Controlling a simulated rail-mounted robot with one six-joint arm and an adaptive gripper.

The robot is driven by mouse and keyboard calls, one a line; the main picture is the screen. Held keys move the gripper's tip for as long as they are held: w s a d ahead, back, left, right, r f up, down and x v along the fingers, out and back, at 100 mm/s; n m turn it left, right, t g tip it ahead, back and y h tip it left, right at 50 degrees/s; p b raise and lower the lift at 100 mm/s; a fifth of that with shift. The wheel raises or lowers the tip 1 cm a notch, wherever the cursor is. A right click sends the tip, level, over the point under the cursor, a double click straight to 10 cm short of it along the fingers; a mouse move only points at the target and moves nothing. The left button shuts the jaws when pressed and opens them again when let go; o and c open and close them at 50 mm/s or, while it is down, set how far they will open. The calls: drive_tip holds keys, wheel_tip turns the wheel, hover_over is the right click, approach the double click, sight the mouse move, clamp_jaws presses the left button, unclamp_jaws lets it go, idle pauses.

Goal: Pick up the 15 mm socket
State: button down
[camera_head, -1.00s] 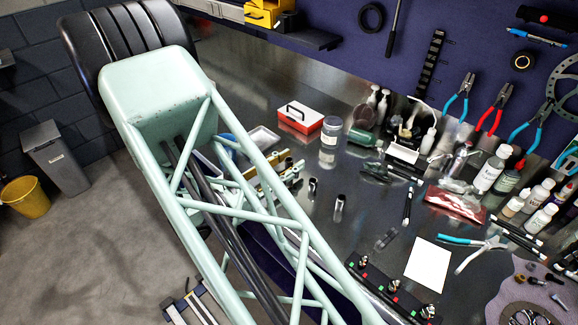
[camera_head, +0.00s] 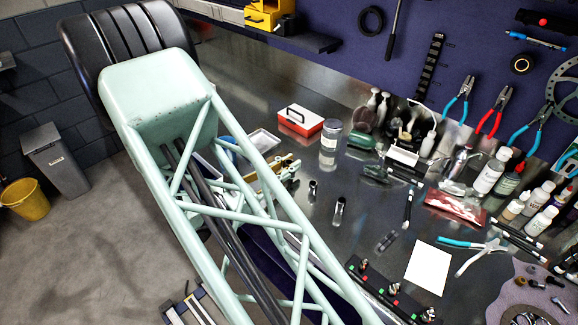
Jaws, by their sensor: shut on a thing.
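My gripper (camera_head: 288,168) shows only in part behind my mint-green arm, near the middle of the steel bench. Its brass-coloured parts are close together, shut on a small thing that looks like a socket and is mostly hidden. Its size cannot be read. Two short dark metal cylinders that look like sockets stand upright on the bench, right of the gripper: a smaller one (camera_head: 312,188) and a larger one (camera_head: 338,211). Both are apart from the gripper, and no size marks can be read.
A red and white box (camera_head: 300,121) and a lidded jar (camera_head: 329,146) stand behind the gripper. Bottles (camera_head: 489,171) crowd the back right. A white sheet (camera_head: 428,267), pliers (camera_head: 480,250) and a strip with knobs (camera_head: 385,288) lie to the right and front.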

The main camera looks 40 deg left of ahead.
drive_tip(key=shift+r+p, duration=0.3)
drive_tip(key=shift+r, duration=1.2)
drive_tip(key=shift+s+d+r, duration=0.15)
drive_tip(key=shift+r, duration=0.1)
drive_tip(key=s+d, duration=0.3)
drive_tip(key=s+d+r, duration=0.1)
drive_tip(key=s+d, duration=0.3)
drive_tip(key=s+d+p, duration=0.1)
drive_tip(key=s+d, duration=0.2)
drive_tip(key=s, duration=0.1)
drive_tip(key=shift+d+r, duration=0.15)
drive_tip(key=shift+d, duration=0.05)
drive_tip(key=shift+s+d, duration=0.15)
drive_tip(key=shift+d, duration=0.05)
